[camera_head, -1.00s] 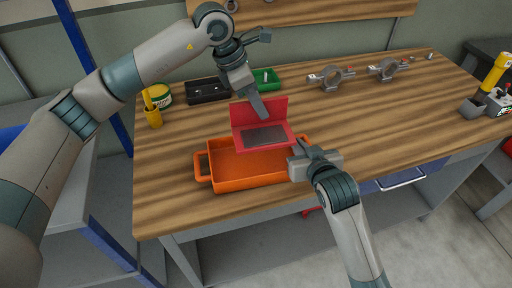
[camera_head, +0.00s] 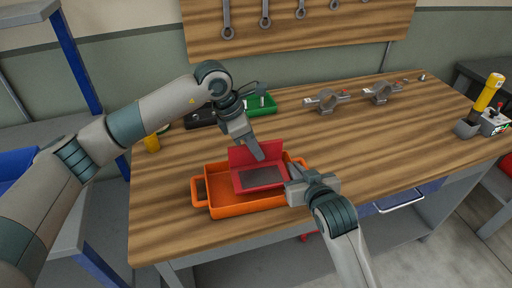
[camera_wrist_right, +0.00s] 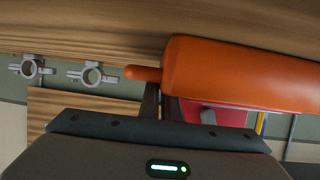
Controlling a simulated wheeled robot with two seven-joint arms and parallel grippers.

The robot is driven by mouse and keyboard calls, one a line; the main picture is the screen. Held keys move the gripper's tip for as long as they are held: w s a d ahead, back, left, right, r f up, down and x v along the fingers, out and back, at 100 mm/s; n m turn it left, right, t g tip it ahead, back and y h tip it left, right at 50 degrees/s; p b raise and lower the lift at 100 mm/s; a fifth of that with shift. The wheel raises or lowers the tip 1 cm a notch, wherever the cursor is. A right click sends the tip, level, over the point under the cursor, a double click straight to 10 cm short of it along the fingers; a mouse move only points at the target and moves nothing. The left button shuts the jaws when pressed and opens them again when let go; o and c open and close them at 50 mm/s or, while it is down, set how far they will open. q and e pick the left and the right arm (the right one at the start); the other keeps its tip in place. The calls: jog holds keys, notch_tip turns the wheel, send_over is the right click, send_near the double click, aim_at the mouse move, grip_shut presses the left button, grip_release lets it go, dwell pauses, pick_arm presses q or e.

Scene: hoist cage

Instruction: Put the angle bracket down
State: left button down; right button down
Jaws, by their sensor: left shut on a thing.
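The angle bracket (camera_head: 242,158) is a red L-shaped piece with a dark grey panel on its lower leg. My left gripper (camera_head: 258,154) is shut on its upright leg. The bracket is over or in the right part of the orange tray (camera_head: 228,211); whether it touches the floor of the tray is unclear. Part of the red bracket shows beside the tray (camera_wrist_right: 240,75) in the right wrist view. My right gripper (camera_head: 294,172) is at the tray's right-hand handle; its fingertips are partly hidden, and its opening is unclear.
Behind the tray stand a black bin (camera_head: 199,118) and a green bin (camera_head: 262,105). Two grey clamps (camera_head: 327,102) lie at the back. A yellow-handled device (camera_head: 489,92) is at the far right. The tabletop right of the tray is clear.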

aim_at(256, 162)
pick_arm(q)
jog(key=shift+f, duration=1.7)
jog(key=c, duration=2.2)
grip_release()
jog(key=shift+f, duration=0.25)
jog(key=o, duration=0.4)
jog(key=shift+c, duration=0.2)
jog(key=v, duration=1.2)
jog(key=shift+s+r, duration=0.1)
jog(key=shift+r, duration=0.05)
pick_arm(e)
jog(key=c, duration=1.9)
grip_release()
